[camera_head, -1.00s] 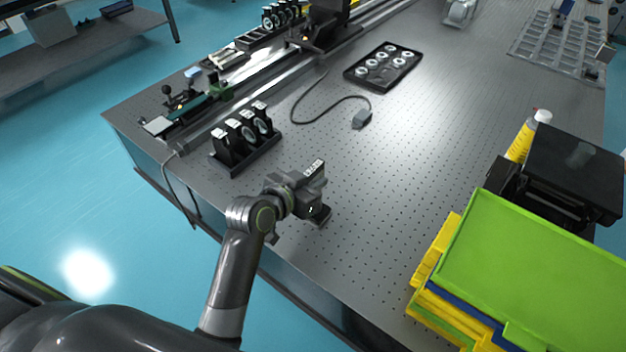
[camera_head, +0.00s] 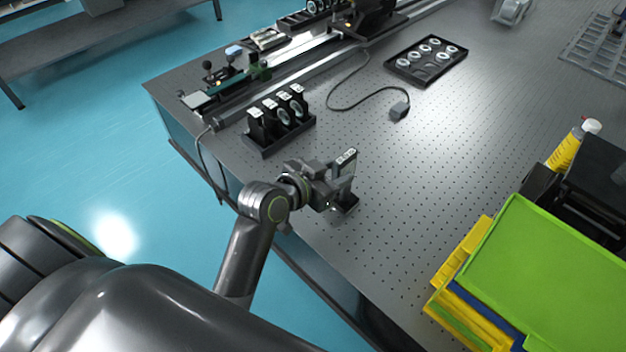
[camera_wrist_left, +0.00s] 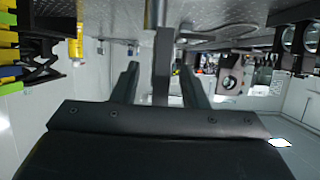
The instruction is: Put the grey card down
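The grey card (camera_head: 347,166) stands upright near the front edge of the optical table, with a white label strip along its top. A dark foot (camera_head: 345,204) shows below it and appears to rest on the table. My left gripper (camera_head: 332,184) is at the card's left side in the head view. In the left wrist view, where the table is at the top, the card (camera_wrist_left: 162,62) shows edge-on between the two fingers (camera_wrist_left: 160,82). Gaps show on both sides of it, so the fingers are open around it. My right gripper is out of view.
A black rack with several upright labelled optics (camera_head: 277,125) stands just behind the gripper. A green bin (camera_head: 545,262) is at the right. The tabletop between is clear.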

